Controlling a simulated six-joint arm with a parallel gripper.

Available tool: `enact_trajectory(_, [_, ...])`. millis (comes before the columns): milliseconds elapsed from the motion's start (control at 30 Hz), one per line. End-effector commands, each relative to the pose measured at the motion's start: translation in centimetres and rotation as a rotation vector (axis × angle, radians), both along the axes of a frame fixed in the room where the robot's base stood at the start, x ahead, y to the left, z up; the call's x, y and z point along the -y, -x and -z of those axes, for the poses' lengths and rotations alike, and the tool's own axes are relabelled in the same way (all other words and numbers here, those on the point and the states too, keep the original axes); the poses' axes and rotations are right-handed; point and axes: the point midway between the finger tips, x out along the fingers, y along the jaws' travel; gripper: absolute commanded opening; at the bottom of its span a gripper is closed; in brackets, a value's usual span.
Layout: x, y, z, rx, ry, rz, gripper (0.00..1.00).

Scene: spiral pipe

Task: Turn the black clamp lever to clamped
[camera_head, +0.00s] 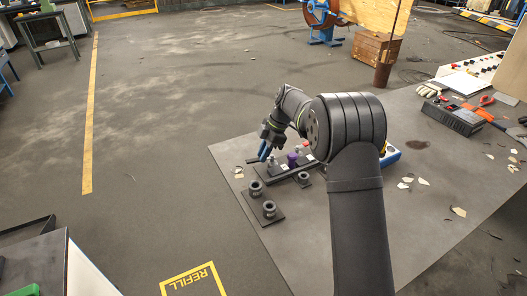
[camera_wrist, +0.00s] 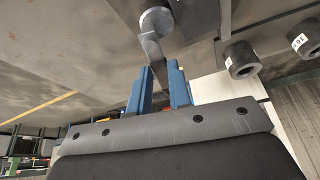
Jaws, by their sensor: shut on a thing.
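The black clamp lever (camera_wrist: 151,47) shows in the wrist view as a dark bar running from a round grey pivot (camera_wrist: 156,20) down between the fingers. My gripper (camera_wrist: 160,78) has its two blue fingers on either side of the lever and is shut on it. The lever's far end is hidden behind the fingers and gripper body. In the head view my gripper (camera_head: 266,151) points down over the dark fixture on the grey table, and the lever is too small there to read its angle.
Dark ringed fittings (camera_head: 269,209) on small plates stand in front of the fixture; grey sockets (camera_wrist: 241,58) show in the wrist view. A purple part (camera_head: 292,158) is just right of my gripper. A dark toolbox (camera_head: 452,117) and gloves (camera_head: 428,90) lie at the far right. White scraps dot the table.

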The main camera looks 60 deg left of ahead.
Motion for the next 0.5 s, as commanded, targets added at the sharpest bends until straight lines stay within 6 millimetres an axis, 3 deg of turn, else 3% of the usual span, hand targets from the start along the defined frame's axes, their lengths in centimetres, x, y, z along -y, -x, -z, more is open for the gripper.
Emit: enact_trajectory(500, [0.6, -0.02, 0.05, 0.001, 0.003, -0.172, 0.0])
